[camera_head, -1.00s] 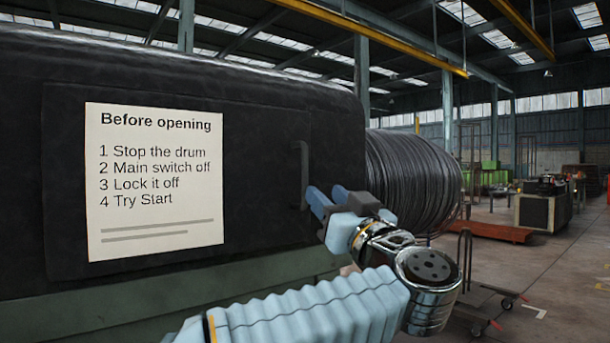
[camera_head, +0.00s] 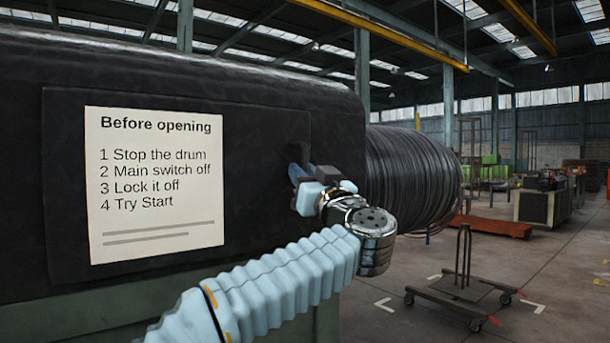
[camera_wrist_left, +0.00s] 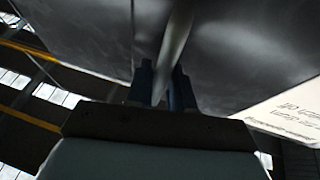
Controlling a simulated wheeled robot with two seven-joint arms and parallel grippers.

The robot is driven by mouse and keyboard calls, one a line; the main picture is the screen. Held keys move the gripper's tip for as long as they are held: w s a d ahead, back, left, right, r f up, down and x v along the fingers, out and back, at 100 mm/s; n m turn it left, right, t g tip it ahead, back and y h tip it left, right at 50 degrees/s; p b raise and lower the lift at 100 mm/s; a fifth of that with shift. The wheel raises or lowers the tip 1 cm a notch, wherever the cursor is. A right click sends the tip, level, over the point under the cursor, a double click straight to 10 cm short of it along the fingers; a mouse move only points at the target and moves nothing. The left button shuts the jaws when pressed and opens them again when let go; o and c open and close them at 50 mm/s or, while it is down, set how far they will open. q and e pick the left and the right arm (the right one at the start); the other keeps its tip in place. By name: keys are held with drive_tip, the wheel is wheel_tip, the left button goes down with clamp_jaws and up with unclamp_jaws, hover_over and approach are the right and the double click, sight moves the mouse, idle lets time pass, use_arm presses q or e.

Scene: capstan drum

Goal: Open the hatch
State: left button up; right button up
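The hatch (camera_head: 262,165) is a flat dark panel on the side of the big black housing, and it lies flush. It carries a pale sign (camera_head: 155,222) headed "Before opening". Its upright handle (camera_head: 305,152) is near its right edge, mostly hidden behind my left gripper (camera_head: 297,172). In the left wrist view the handle (camera_wrist_left: 176,42) runs slantwise between the two dark fingers of my left gripper (camera_wrist_left: 163,88), with little or no gap beside it, so the gripper looks shut on it. My right gripper is not in view.
A drum wound with dark cable (camera_head: 415,180) stands just right of the housing. A low wheeled trolley (camera_head: 462,290) is on the floor at the right. Crates and a bench (camera_head: 545,205) stand farther back. Open floor lies between them.

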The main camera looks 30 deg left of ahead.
use_arm(q)
clamp_jaws()
drive_tip(key=shift+d, duration=0.1)
